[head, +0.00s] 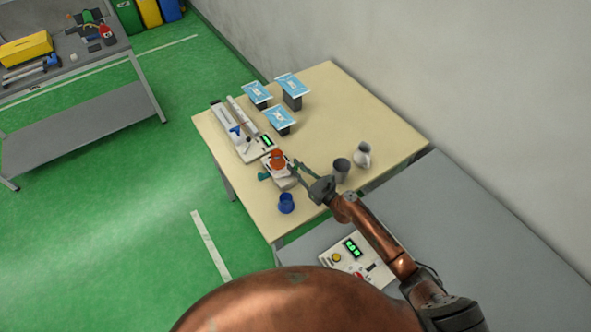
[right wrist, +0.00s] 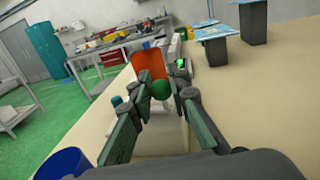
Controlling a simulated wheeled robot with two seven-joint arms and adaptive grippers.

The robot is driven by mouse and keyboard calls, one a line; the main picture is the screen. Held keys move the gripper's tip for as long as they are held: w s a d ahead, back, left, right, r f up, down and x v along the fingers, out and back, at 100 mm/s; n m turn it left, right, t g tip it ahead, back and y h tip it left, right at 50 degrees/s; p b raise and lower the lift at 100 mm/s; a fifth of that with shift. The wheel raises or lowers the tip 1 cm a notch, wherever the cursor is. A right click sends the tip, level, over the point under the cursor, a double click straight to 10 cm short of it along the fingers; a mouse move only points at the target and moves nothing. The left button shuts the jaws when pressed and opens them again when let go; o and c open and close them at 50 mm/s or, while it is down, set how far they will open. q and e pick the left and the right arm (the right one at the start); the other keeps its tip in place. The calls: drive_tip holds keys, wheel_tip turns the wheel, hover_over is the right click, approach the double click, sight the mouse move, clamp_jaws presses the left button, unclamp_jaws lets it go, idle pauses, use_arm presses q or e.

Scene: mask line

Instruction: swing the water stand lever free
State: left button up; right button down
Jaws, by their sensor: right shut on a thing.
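The water stand (head: 283,181) is a small pale block near the table's front left, with an orange vessel (head: 278,157) on top. The orange vessel also shows in the right wrist view (right wrist: 150,63). My right gripper (head: 294,165) reaches in from the right beside the stand. In the right wrist view its fingertips (right wrist: 162,86) are closed around a round green knob (right wrist: 161,90), which looks like the stand's lever end. The lever's shaft is hidden. A teal part (head: 263,176) sticks out at the stand's left side. My left gripper is not in view.
A blue cup (head: 286,203) stands in front of the stand. A grey cup (head: 341,170) and a pale jug (head: 363,154) stand to the right, near my arm. A white device (head: 243,137) and blue-topped blocks (head: 280,119) are behind. The table's back right is clear.

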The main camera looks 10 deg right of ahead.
drive_tip(key=shift+w+f+n+g+y+b, duration=0.1)
drive_tip(key=shift+w+n+g+y+b, duration=0.05)
drive_tip(key=shift+n+g+y+b, duration=0.35)
drive_tip(key=shift+w+f+n+g+y+b, duration=0.1)
drive_tip(key=shift+n+g+y+b, duration=0.3)
drive_tip(key=shift+y, duration=0.3)
drive_tip(key=shift+w+a+r+n+g+y+b, duration=0.1)
drive_tip(key=shift+n+g+y+b, duration=0.3)
drive_tip(key=shift+n+y+b, duration=0.15)
drive_tip(key=c, duration=1.8)
unclamp_jaws()
drive_tip(key=shift+c, duration=0.2)
drive_tip(key=shift+r, duration=0.1)
drive_tip(key=v, duration=1.2)
